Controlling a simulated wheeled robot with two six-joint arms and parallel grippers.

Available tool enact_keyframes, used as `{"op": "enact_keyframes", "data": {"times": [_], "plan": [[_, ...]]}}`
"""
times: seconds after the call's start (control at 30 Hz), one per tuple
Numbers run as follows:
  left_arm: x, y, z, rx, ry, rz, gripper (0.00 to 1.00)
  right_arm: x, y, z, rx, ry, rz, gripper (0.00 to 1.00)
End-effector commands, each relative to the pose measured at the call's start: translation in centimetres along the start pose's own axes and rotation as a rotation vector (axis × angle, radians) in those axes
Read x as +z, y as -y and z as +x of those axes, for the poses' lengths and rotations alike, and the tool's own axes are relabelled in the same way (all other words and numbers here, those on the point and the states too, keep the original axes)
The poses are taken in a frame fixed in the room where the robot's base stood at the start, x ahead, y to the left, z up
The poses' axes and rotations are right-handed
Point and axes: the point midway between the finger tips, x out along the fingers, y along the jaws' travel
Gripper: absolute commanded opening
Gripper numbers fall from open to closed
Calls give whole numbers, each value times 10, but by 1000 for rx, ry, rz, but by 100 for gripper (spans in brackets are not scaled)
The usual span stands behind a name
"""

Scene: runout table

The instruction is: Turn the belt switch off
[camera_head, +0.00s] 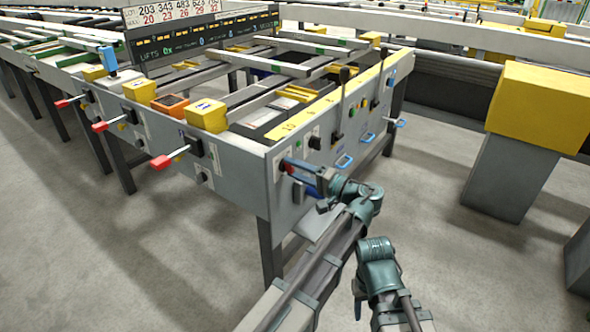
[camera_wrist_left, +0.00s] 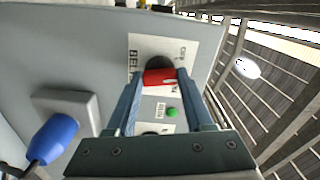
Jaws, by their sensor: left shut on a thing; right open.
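The belt switch is a red handle on a dark round base, on a white label plate on the grey end panel. In the left wrist view the red handle (camera_wrist_left: 158,77) sits between my left fingertips. My left gripper (camera_wrist_left: 160,82) is shut on it, with a finger on each side. In the head view my left gripper (camera_head: 292,167) reaches the panel near its left corner and partly hides the switch.
Blue handles (camera_head: 344,161) and black levers (camera_head: 343,90) line the panel further right. Red-tipped levers (camera_head: 160,161) stick out on the left side. A yellow-topped pedestal (camera_head: 510,170) stands right; floor between is clear.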

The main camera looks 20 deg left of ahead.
Motion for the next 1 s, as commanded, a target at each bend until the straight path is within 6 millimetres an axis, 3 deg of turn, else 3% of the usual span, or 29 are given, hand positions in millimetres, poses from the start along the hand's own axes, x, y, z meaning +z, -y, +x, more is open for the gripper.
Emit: {"op": "enact_keyframes", "data": {"times": [0.5,1.0], "plan": [[1,-1,-1,3,2,-419,0,0,0,0,0,0,0,50],[1,-1,-1,3,3,-578,0,0,0,0,0,0,0,50]]}}
